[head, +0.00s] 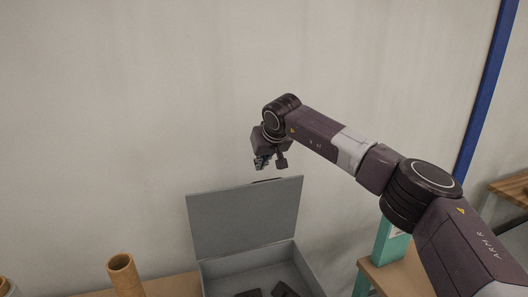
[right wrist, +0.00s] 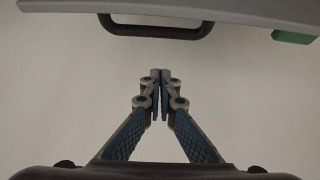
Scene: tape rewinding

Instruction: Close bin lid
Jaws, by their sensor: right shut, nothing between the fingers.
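A grey bin (head: 206,270) stands at the bottom centre of the head view. Its lid (head: 245,217) is raised upright at the back, so the bin is open, and dark pieces (head: 285,289) lie inside. My right gripper (head: 262,168) is above and behind the lid's top edge, apart from it. In the right wrist view the fingers (right wrist: 160,76) are shut with nothing between them. The lid's edge (right wrist: 230,14) and its dark handle (right wrist: 155,28) show beyond the fingertips, with a gap between. My left gripper is not in view.
A brown cardboard tube (head: 125,274) stands on the wooden table (head: 176,286) left of the bin. A teal object (head: 392,243) stands to the right by another wooden surface. A plain wall (head: 130,100) is behind.

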